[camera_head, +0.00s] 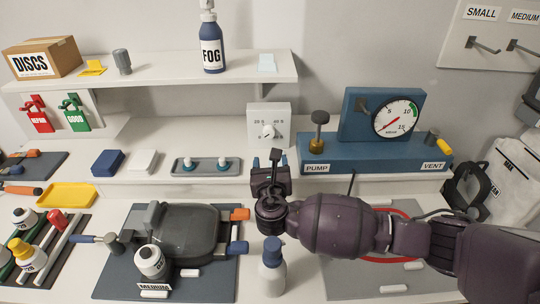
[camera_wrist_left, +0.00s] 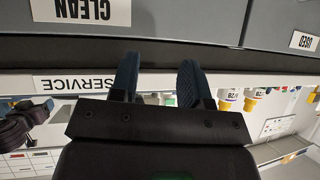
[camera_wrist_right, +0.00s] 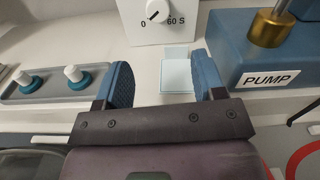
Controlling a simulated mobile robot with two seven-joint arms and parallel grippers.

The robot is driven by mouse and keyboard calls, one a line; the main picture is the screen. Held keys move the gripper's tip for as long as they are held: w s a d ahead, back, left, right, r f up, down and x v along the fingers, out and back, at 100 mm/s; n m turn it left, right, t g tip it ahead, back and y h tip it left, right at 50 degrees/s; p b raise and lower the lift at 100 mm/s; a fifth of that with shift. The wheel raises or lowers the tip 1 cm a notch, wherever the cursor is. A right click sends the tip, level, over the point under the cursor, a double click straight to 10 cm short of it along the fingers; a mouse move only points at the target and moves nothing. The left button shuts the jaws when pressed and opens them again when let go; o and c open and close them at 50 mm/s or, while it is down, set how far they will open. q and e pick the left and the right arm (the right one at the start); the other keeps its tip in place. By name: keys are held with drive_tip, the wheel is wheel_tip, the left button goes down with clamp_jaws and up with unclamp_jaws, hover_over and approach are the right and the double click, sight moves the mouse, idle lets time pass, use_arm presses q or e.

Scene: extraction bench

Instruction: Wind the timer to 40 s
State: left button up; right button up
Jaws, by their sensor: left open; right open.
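The timer (camera_head: 283,113) is a white box on the shelf at the back, with a round dial knob (camera_head: 268,131) and marks for 20 S and 40 S. In the right wrist view the knob (camera_wrist_right: 156,11) shows at the top edge, with 0 and 60 S beside it; its dark pointer seems to slant toward 0. My right gripper (camera_head: 266,160) is open and empty in front of and below the timer, apart from it. Its fingers (camera_wrist_right: 162,78) are spread in the right wrist view. My left gripper (camera_wrist_left: 159,75) is open and empty, seen only in its wrist view.
The blue pump and vent unit with a gauge (camera_head: 355,152) stands right of the timer. A grey tray with two knobs (camera_head: 207,174) lies to the left. A spray bottle (camera_head: 271,270) stands below my right arm. Labelled bins (camera_wrist_left: 180,20) face my left gripper.

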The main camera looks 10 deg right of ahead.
sight(269, 134)
drive_tip(key=w+n, duration=0.3)
drive_tip(key=w+d+n, duration=0.1)
drive_tip(key=w+n, duration=0.1)
drive_tip(key=w, duration=0.2)
drive_tip(key=w+d+n+b, duration=0.1)
drive_tip(key=w+n, duration=0.2)
drive_tip(key=w, duration=0.1)
drive_tip(key=shift+w+r+n, duration=0.15)
drive_tip(key=shift+r+n, duration=0.15)
idle(0.6)
drive_tip(key=c, duration=0.9)
idle(1.2)
drive_tip(key=o, duration=0.9)
